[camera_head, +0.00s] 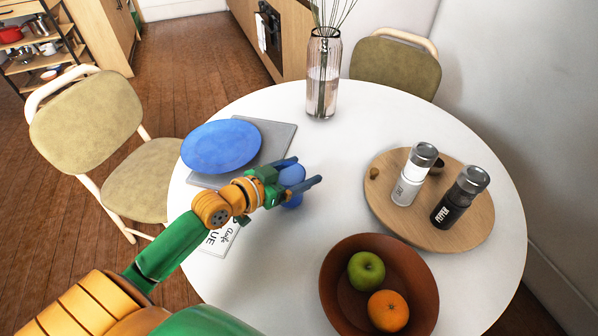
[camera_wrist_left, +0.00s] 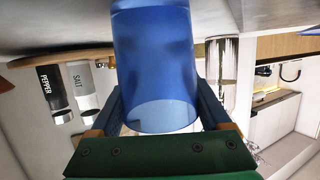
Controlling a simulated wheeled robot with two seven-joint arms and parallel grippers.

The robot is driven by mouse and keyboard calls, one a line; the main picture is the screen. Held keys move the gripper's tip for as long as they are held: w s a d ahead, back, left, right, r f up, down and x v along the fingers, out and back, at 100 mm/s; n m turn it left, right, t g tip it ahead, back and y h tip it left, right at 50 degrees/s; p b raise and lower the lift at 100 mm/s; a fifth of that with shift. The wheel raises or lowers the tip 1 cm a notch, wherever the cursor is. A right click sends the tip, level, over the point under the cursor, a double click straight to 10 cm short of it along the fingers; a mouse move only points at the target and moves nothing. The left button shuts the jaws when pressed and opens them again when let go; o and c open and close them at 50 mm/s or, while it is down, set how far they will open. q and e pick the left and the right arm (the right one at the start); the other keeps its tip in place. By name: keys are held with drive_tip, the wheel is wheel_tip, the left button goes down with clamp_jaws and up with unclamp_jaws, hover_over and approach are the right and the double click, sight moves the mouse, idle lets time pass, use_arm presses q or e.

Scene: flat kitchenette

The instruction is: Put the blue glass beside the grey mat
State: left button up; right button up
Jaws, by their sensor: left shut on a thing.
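The blue glass (camera_head: 291,179) is between the fingers of my left gripper (camera_head: 300,176), near the right side of the grey mat. In the left wrist view the blue glass (camera_wrist_left: 158,70) fills the space between the fingers of my left gripper (camera_wrist_left: 160,110). The gripper is shut on it. The grey mat (camera_head: 279,137) lies on the table with a blue plate (camera_head: 222,146) on it. My gripper hides the mat's near right corner. I cannot tell whether the glass touches the table. My right gripper is not in view.
A glass vase (camera_head: 322,85) with stems stands behind. A round wooden board (camera_head: 400,230) holds the salt (camera_head: 411,178) and pepper (camera_head: 458,200) shakers on the right. A brown bowl (camera_head: 423,275) holds an apple and an orange. The white table (camera_head: 318,238) is clear between these and the glass.

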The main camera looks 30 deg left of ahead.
use_arm(q)
drive_tip(key=o, duration=1.6)
drive_tip(key=shift+p+v, duration=0.4)
drive_tip(key=shift+v, duration=5.6)
drive_tip(key=shift+r, duration=0.1)
